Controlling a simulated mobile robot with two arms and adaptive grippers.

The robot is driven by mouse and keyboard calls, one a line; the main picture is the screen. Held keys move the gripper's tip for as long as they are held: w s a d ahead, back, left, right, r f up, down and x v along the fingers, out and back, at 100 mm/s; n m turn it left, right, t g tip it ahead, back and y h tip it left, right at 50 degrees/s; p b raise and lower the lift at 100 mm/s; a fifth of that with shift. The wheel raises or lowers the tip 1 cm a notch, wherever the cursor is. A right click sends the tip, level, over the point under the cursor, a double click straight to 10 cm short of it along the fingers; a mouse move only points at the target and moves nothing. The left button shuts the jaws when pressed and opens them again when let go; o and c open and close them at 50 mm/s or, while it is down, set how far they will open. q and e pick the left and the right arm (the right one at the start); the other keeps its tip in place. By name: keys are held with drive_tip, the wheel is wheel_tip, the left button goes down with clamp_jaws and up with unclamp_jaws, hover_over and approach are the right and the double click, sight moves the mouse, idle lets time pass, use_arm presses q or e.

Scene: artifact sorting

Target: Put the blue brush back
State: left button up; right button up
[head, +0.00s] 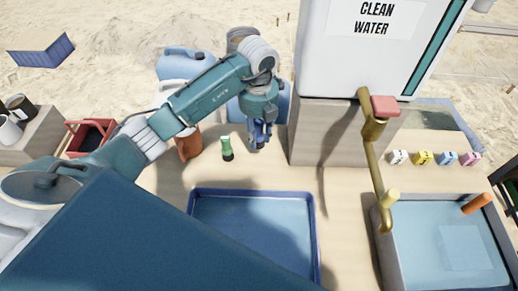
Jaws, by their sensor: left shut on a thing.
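My left gripper (262,122) reaches in from the left and points down above the sandy-coloured table. It is shut on the blue brush (259,136), a small upright blue piece with a dark lower end, mostly hidden by the fingers. I cannot tell whether its lower end touches the table. A green brush (227,146) with a dark lower end stands upright just to the left. My right gripper is out of view.
A brown cup (189,143) stands left of the green brush. A blue tray (311,225) lies in front. The white water tank (340,65) and brass tap (373,165) rise on the right, by a basin (440,214). Blue jerrycans (185,64) stand behind.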

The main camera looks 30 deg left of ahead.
sight(258, 122)
use_arm(q)
wheel_tip(258, 122, down, 3)
drive_tip(key=shift+r, duration=0.1)
wheel_tip(258, 122, down, 4)
drive_tip(key=shift+f, duration=0.2)
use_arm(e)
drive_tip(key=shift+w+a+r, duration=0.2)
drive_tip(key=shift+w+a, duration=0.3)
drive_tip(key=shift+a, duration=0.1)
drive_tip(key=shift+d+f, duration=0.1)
use_arm(q)
drive_tip(key=o, duration=1.1)
drive_tip(key=shift+f, duration=0.1)
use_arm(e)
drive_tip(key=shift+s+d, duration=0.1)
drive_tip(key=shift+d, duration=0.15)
use_arm(q)
wheel_tip(258, 122, up, 12)
drive_tip(key=p, duration=0.9)
drive_tip(key=shift+r+p, duration=0.25)
drive_tip(key=shift+p, duration=0.15)
drive_tip(key=shift+f, duration=0.1)
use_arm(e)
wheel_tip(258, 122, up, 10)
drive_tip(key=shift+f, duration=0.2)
